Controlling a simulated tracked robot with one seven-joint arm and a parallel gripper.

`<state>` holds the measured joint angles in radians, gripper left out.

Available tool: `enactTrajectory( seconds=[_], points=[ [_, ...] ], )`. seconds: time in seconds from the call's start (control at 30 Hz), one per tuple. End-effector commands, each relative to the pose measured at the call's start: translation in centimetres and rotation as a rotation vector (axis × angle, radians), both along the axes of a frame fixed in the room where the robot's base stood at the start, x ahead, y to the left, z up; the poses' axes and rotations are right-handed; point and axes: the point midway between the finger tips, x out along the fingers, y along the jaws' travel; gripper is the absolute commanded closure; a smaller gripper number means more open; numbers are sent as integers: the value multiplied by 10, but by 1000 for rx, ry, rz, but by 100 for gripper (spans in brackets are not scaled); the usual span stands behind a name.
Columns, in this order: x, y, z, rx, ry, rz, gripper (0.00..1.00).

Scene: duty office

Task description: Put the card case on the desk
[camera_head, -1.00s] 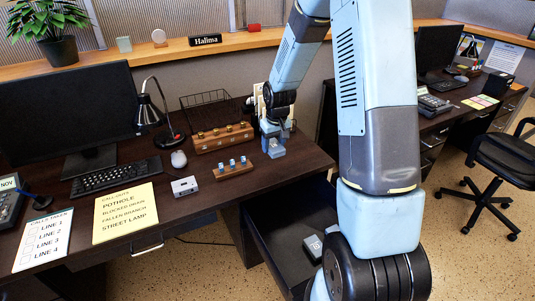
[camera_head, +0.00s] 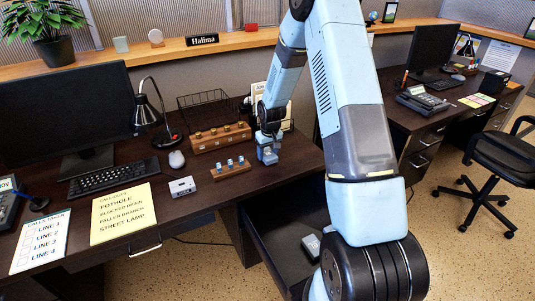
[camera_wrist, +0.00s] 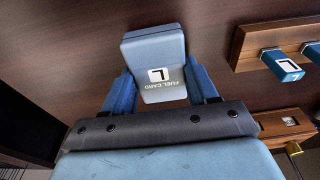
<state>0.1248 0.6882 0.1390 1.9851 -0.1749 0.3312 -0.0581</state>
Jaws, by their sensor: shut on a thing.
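In the head view the case (camera_head: 268,157) is low over the right part of the dark brown desk (camera_head: 290,165), to the right of the small wooden rack. Whether its underside touches the desk is hard to tell.
The small wooden rack (camera_head: 231,170) with blue-tagged pieces stands left of the case. A longer wooden rack (camera_head: 220,138) and a wire basket (camera_head: 205,108) are behind. An open drawer (camera_head: 265,225) below holds a grey box (camera_head: 311,245). Desk to the right is clear.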

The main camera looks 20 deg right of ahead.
Motion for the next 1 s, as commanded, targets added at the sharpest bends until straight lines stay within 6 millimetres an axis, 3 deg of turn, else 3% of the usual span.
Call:
enactTrajectory(
  seconds=[0.37, 0.4, 0.6, 0.67, 1.0],
  points=[
    [0, 0, -7, 0, 0, 1, 72],
    [0, 0, -7, 0, -1, 1, 40],
    [0, 0, -7, 0, 0, 1, 21],
    [0, 0, -7, 0, 0, 1, 17],
    [-1, -1, -1, 0, -1, 0, 17]
  ],
)
